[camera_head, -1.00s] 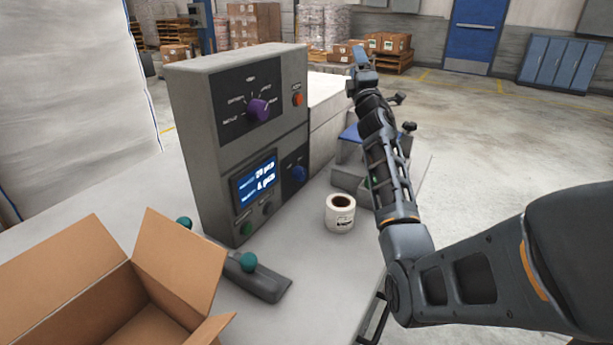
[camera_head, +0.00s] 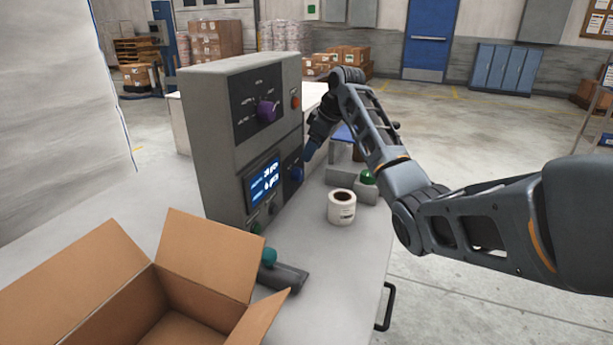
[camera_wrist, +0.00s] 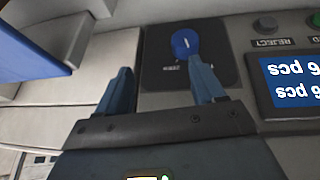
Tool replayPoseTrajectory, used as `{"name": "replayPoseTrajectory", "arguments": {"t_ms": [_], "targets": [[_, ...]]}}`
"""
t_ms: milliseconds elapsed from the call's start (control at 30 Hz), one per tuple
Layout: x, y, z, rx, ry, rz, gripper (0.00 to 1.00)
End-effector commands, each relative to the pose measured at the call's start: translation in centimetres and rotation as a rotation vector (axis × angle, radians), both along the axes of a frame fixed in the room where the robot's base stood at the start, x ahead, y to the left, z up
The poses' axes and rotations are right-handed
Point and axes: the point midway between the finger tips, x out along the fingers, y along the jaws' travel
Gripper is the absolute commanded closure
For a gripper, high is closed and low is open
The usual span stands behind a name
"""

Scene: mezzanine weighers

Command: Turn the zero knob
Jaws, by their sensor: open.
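The grey weigher console (camera_head: 205,140) stands on the bench. A blue knob (camera_head: 297,174) sits on a dark panel right of its lit display (camera_head: 264,183). The knob also shows in the wrist view (camera_wrist: 186,43), with a white mark and a small label too blurred to read. A purple selector knob (camera_head: 267,111) is higher on the console. My gripper (camera_wrist: 160,76) is open and empty, its two blue fingers pointing at the panel. The blue knob lies just beyond the right fingertip, off-centre between the fingers; I cannot tell whether they touch.
A white label roll (camera_head: 341,207) stands on the bench below my arm. An open cardboard box (camera_head: 75,275) is at front left, beside a grey bar with a green ball knob (camera_head: 268,257). A green button (camera_head: 368,177) is right of the console.

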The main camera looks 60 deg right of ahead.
Motion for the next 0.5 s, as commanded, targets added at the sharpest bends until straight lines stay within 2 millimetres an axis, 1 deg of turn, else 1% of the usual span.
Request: {"name": "replayPoseTrajectory", "arguments": {"t_ms": [33,100,267,367,500], "targets": [[-0.1,0.9,0.1,0.037,0.021,0.029,0.32],[-0.3,1.8,0.0,0.074,0.041,0.060,0.32],[-0.3,2.6,-0.6,0.105,0.058,0.082,0.32],[0.2,2.6,-1.7,0.105,0.058,0.082,0.32],[1.0,2.7,-3.7,0.104,0.058,0.080,0.32]]}}
